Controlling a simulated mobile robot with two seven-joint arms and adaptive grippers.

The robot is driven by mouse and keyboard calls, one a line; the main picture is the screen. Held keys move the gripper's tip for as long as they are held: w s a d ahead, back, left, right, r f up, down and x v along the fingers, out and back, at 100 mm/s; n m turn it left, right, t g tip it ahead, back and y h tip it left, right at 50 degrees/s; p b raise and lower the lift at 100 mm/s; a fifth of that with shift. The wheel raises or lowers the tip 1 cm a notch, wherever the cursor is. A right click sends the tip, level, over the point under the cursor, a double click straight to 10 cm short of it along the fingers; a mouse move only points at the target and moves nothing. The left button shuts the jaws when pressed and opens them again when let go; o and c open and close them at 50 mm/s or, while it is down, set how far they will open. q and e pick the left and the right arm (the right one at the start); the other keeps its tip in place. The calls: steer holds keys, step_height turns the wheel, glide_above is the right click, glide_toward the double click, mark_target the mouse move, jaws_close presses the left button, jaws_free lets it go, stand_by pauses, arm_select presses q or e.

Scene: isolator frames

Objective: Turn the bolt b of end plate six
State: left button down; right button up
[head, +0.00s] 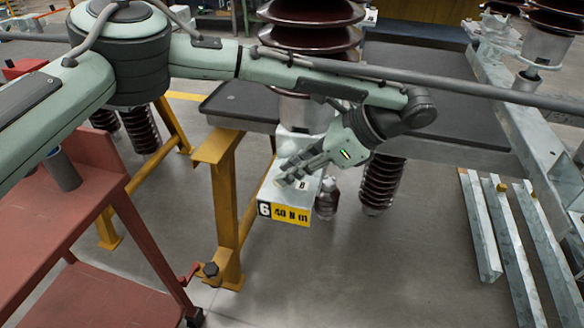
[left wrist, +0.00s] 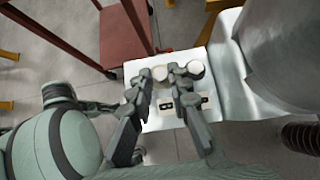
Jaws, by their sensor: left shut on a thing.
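End plate six (head: 270,196) is a pale metal plate with a yellow sign (head: 284,214) reading 6 and 40 N m. A small label B (head: 302,184) is on the plate beside the fingers. My left gripper (head: 290,172) reaches down over the plate from the right. In the left wrist view its fingers (left wrist: 163,76) are around a round pale bolt head (left wrist: 160,73), which I take as bolt b, and shut on it. A second round head (left wrist: 195,69) shows just right of it. The fingers hide part of the bolts. My right gripper is not in view.
Large brown ribbed insulators (head: 311,12) stand above and behind the plate. A yellow stand (head: 226,205) is left of it, and a red cart (head: 88,190) further left. Galvanised steel profiles (head: 480,228) lie at the right. The floor in front is clear.

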arm_select(q)
steer(key=c, duration=1.4)
jaws_free()
